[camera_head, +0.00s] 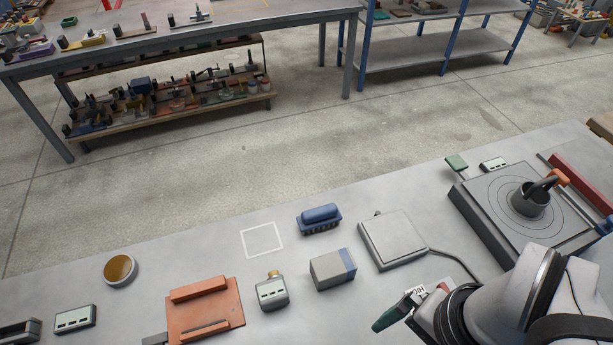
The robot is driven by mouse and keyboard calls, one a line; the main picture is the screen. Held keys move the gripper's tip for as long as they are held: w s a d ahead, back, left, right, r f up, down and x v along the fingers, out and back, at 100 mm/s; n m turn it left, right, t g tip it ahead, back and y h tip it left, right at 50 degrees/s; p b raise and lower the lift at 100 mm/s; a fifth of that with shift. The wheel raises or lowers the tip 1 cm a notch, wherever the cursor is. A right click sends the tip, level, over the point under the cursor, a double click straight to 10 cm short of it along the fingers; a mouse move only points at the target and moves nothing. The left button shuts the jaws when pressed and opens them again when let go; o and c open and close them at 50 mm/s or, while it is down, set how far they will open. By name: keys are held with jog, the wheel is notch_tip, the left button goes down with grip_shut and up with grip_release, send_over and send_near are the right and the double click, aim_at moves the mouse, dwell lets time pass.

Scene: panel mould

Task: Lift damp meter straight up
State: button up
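A small grey-green device (272,292) with a pale display and a brass-coloured knob stands at the front centre of the grey bench; it looks like the damp meter, though I cannot be sure. A similar flat device with a display (75,319) lies at the front left, and another (493,164) lies at the back right.
A terracotta block (205,312), a grey-blue box (333,269), a blue brush-like tool (319,217) and a cabled plate (392,239) surround the central device. A round amber-topped pot (120,270) is left. A dark square plate (500,225) carries a cup (530,199). A white outlined square (262,240) is empty.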

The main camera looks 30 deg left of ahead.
jog(key=w+a+n+h, duration=0.1)
jog(key=w+a+n, duration=0.5)
jog(key=a, duration=0.4)
jog(key=n, duration=0.7)
send_over(271, 290)
notch_tip(271, 290, down, 6)
jog(key=f, duration=0.1)
jog(key=shift+h, duration=0.3)
notch_tip(271, 290, down, 14)
jog(key=shift+f, duration=0.1)
grip_shut()
